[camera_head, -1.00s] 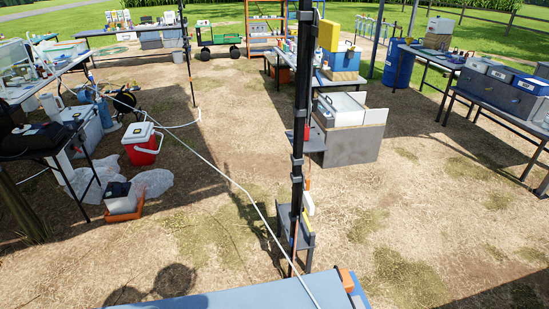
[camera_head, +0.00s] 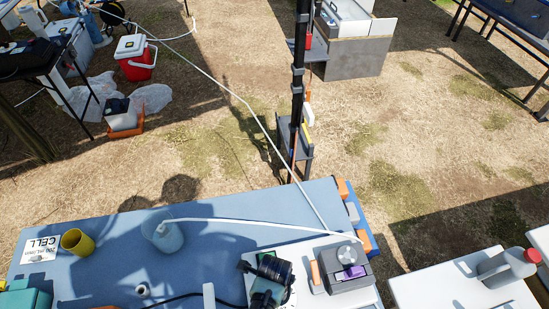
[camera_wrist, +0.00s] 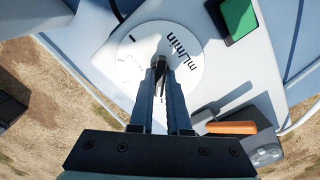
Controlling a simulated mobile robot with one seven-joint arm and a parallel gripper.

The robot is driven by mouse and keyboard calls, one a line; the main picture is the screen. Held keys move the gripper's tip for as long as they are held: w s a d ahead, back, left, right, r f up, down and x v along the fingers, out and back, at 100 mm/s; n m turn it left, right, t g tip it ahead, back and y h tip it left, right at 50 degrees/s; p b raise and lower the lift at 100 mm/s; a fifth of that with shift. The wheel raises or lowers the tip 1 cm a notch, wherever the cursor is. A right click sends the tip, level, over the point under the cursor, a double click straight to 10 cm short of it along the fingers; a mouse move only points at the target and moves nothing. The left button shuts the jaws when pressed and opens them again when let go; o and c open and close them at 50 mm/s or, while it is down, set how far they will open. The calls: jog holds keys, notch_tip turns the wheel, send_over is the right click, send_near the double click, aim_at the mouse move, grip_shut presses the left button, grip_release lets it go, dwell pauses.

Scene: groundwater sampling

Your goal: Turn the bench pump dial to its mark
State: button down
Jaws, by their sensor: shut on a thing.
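In the wrist view, a round white dial plate (camera_wrist: 128,70) lettered "mL/min" sits on a pale panel (camera_wrist: 262,72). A dark tick (camera_wrist: 132,38) shows near its upper left edge, with fainter marks down the left side. The fingers hide much of the knob and the lower plate, so I cannot tell where the knob points.
A green block (camera_wrist: 238,18) and an orange bar (camera_wrist: 232,128) lie near the dial plate.

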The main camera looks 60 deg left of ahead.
jog(key=m, duration=0.6)
jog(key=shift+m, duration=1.7)
jog(key=m, duration=0.3)
jog(key=c, duration=0.8)
grip_release()
jog(key=shift+r, duration=0.15)
notch_tip(320, 180, up, 13)
